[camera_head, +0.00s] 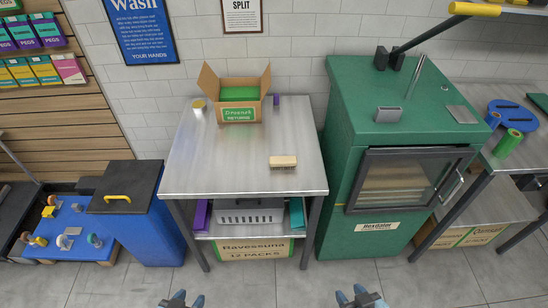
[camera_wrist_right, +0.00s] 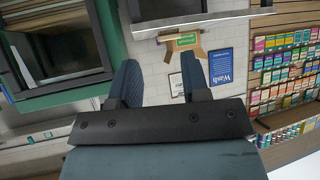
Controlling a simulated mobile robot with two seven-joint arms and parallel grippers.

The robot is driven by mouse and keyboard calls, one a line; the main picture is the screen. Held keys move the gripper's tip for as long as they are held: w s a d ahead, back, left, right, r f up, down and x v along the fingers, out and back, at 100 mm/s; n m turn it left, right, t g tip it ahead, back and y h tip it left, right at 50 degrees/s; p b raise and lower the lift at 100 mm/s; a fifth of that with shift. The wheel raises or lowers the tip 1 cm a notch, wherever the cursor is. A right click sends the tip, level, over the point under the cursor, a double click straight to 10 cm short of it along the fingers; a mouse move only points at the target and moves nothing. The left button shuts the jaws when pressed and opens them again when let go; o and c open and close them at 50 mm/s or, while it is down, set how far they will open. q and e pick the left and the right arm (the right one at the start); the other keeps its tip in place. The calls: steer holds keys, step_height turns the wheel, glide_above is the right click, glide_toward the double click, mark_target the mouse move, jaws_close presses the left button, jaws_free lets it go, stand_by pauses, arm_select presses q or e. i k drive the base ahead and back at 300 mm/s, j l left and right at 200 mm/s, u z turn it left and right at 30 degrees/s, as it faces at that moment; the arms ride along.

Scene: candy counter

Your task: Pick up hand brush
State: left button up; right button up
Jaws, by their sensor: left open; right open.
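The hand brush (camera_head: 283,161), a small tan block-shaped thing, lies on the metal table (camera_head: 230,178), right of its middle and towards the front. My left gripper (camera_head: 181,297) is at the bottom edge of the head view, in front of the table, open and apart from the brush. My right gripper (camera_head: 359,295) is also at the bottom edge, right of the brush, open. Its two dark fingers show spread and empty in the right wrist view (camera_wrist_right: 160,75).
A green cabinet (camera_head: 340,127) rises close to the table's right side. A blue bin (camera_head: 150,225) stands left. The tabletop around the brush is clear.

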mark_target(283, 163)
steer(key=i+j, duration=0.15)
steer(key=j, duration=0.2)
steer(key=i+j, duration=0.2)
steer(key=j, duration=0.15)
steer(key=i+j+z, duration=0.1)
steer(key=j, duration=0.25)
